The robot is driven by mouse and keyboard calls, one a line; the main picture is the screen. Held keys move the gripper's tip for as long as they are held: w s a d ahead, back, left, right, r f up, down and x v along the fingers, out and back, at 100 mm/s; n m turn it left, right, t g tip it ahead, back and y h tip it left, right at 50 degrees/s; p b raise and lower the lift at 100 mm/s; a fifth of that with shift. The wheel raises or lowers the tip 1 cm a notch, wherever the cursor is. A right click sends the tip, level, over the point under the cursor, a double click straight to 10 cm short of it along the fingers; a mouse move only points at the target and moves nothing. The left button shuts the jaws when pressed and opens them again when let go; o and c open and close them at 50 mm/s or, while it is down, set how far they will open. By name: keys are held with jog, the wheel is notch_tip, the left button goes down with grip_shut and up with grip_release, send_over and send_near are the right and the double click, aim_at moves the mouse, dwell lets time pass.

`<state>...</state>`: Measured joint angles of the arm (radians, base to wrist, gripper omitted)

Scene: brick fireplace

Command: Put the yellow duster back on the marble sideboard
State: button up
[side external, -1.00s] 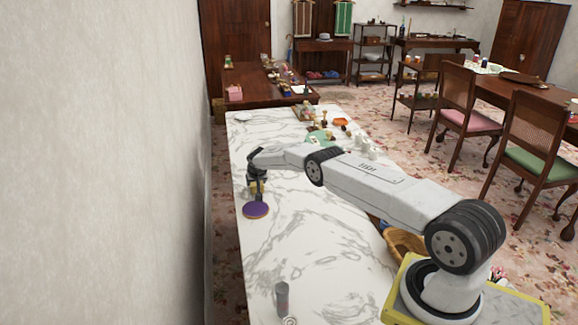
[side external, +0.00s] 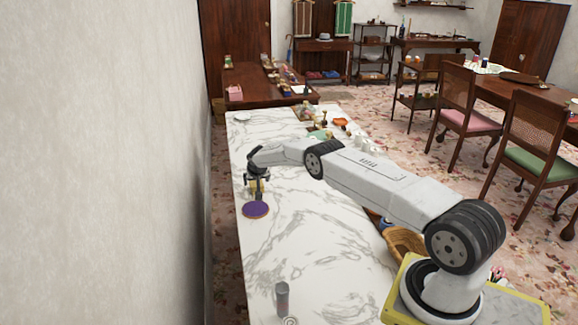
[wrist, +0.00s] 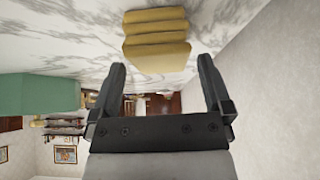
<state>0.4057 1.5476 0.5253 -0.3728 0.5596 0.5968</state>
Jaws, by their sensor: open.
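The yellow duster (wrist: 156,42) looks like a folded, ribbed stack against the white veined marble in the wrist view. In the side view a small yellow patch of it (side external: 260,188) shows just below my gripper (side external: 257,179). The marble sideboard (side external: 300,240) runs lengthwise under my arm. In the wrist view my gripper (wrist: 158,66) has its two fingers wide apart, with the duster beyond and between their tips. No finger visibly touches it. The duster's underside is hidden, so I cannot tell exactly how it rests.
A purple disc (side external: 256,210) lies on the marble just in front of the duster. A grey cylinder (side external: 282,298) stands at the near end. A wicker basket (side external: 405,243) is by my base. Small items crowd the far end. The wall (side external: 100,160) is close on the left.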

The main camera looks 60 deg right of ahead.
jog(key=v, duration=1.1)
dwell(0.6)
jog(key=shift+r, duration=0.1)
dwell(0.4)
jog(key=shift+a, duration=0.1)
jog(key=s+a+r+n+y, duration=0.1)
jog(key=s+a+r+n, duration=0.1)
jog(key=s+a+r, duration=0.35)
jog(key=s+a+r+n+y, duration=0.2)
jog(key=s+a, duration=0.4)
jog(key=a, duration=0.5)
jog(key=s+a+n, duration=0.1)
jog(key=s+a, duration=0.2)
jog(key=s, duration=0.4)
jog(key=s+a+r+n+g+y, duration=0.1)
jog(key=s+a+n, duration=0.1)
jog(key=s+a, duration=0.2)
jog(key=s+a+n+g, duration=0.1)
jog(key=s+a, duration=0.2)
jog(key=s, duration=0.7)
jog(key=shift+a+r+y, duration=0.2)
jog(key=shift+a+y, duration=0.1)
jog(key=shift+a, duration=0.05)
